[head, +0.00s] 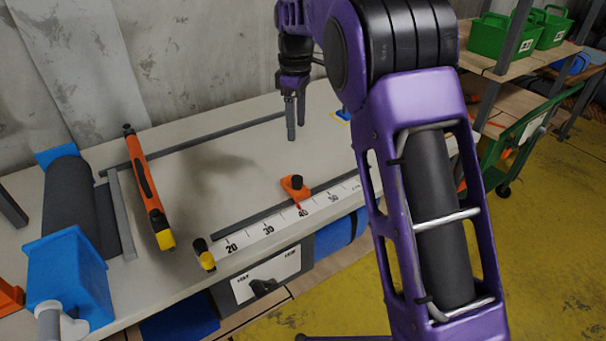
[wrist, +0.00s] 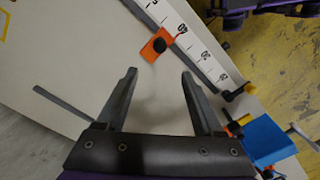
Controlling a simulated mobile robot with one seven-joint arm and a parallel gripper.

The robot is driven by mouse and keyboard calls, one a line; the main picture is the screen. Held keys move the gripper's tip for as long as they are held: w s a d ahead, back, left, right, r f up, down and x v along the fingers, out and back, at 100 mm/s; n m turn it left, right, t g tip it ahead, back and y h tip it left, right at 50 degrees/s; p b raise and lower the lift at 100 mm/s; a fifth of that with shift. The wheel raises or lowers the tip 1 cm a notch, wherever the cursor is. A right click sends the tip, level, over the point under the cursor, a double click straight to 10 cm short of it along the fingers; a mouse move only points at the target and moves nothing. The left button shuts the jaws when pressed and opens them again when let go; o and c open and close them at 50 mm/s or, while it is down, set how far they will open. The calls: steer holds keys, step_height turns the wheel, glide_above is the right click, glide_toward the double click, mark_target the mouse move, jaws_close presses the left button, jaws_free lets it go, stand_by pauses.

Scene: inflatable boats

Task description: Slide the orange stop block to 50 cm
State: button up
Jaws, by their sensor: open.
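The orange stop block (head: 296,187) with a black knob sits on the dark rail (head: 250,219) along the table's front edge. Its red pointer is close to the 40 mark on the white scale (head: 268,231), and the 50 mark is to its right. In the wrist view the block (wrist: 149,52) lies just beyond the fingertips, beside the scale (wrist: 190,42). My gripper (head: 294,138) hangs fingers down above the table, behind the block and apart from it. In the wrist view my gripper (wrist: 159,72) is open and empty.
A black-and-yellow end piece (head: 204,254) stands at the scale's left end. My arm hides the scale's right part. The middle tabletop is clear.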

mark_target(298, 178)
step_height(298, 178, down, 17)
steer(key=b, duration=0.2)
steer(key=shift+r+b, duration=0.15)
steer(key=shift+b, duration=0.15)
jaws_close()
steer(key=shift+r, duration=0.1)
stand_by(1.2)
